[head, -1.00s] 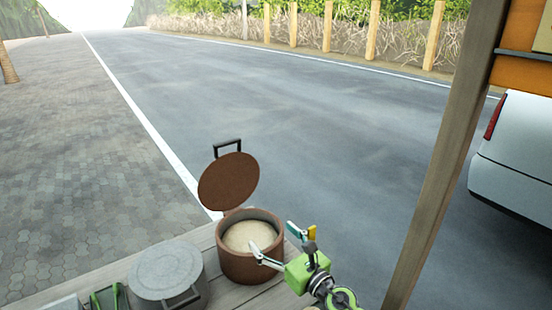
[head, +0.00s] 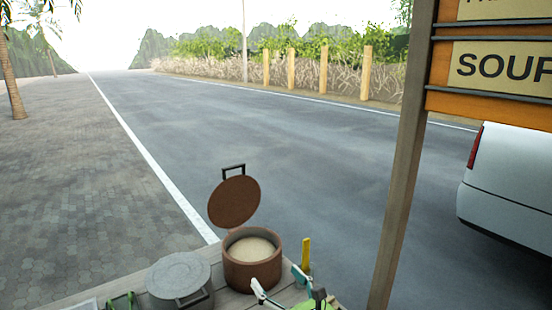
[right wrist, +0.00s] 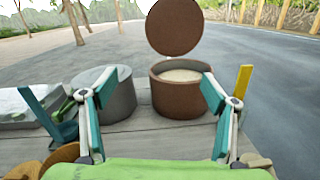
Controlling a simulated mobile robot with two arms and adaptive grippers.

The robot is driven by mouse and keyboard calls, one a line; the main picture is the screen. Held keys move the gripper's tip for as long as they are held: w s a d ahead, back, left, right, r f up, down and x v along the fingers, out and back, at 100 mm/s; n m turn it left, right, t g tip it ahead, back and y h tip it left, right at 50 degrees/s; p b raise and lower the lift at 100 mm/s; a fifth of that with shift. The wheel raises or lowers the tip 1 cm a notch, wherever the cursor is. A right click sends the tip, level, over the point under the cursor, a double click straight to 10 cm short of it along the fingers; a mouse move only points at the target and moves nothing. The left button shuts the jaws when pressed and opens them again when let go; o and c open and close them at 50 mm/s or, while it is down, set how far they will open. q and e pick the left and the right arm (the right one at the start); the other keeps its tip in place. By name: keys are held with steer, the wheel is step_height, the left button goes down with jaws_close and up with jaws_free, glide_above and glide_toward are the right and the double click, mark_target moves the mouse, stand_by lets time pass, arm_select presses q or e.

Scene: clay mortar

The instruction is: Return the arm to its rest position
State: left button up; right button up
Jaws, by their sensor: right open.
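My right gripper (head: 280,282) is at the bottom of the head view, in front of the brown clay pot (head: 252,272). Its two fingers stand wide apart and hold nothing. In the right wrist view the open right gripper (right wrist: 158,108) faces the brown pot (right wrist: 178,100) and the grey lidded pot (right wrist: 118,98). The brown pot's round lid (head: 234,202) is tilted up at its back, and pale contents show inside. I cannot tell whether a fingertip touches the pot. My left gripper is not in view.
The pots stand on a grey wooden counter (head: 232,302). A wooden post (head: 400,190) rises at the right, beside an orange sign (head: 480,95). A white vehicle (head: 510,180) stands on the road beyond. Green-handled items (head: 122,301) lie left of the grey pot.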

steer(key=s+d+m+t+h, duration=0.35)
steer(key=d+m+h, duration=0.55)
steer(key=d+m, duration=0.6)
steer(key=s+d+f+m+g+h, duration=0.4)
steer(key=s+d+f+m+g, duration=0.35)
steer(key=m, duration=0.55)
steer(key=s+a+f+m+g+y, duration=0.1)
steer(key=s+f+m+g, duration=0.25)
steer(key=s, duration=0.65)
steer(key=s+a+f+m+g+y, duration=0.1)
steer(key=s+f+m+g, duration=0.2)
steer(key=s, duration=0.6)
steer(key=s+a+f+m+g+y, duration=0.1)
steer(key=s+f+m+g, duration=0.3)
steer(key=s, duration=0.6)
step_height(320, 180, down, 26)
steer(key=s, duration=0.2)
steer(key=s+d+f, duration=0.1)
steer(key=s+f, duration=0.6)
steer(key=s, duration=0.1)
steer(key=s+d+f, duration=0.2)
steer(key=s+f, duration=0.5)
steer(key=s, duration=0.1)
steer(key=shift+s+d+f, duration=0.25)
steer(key=shift+f, duration=0.1)
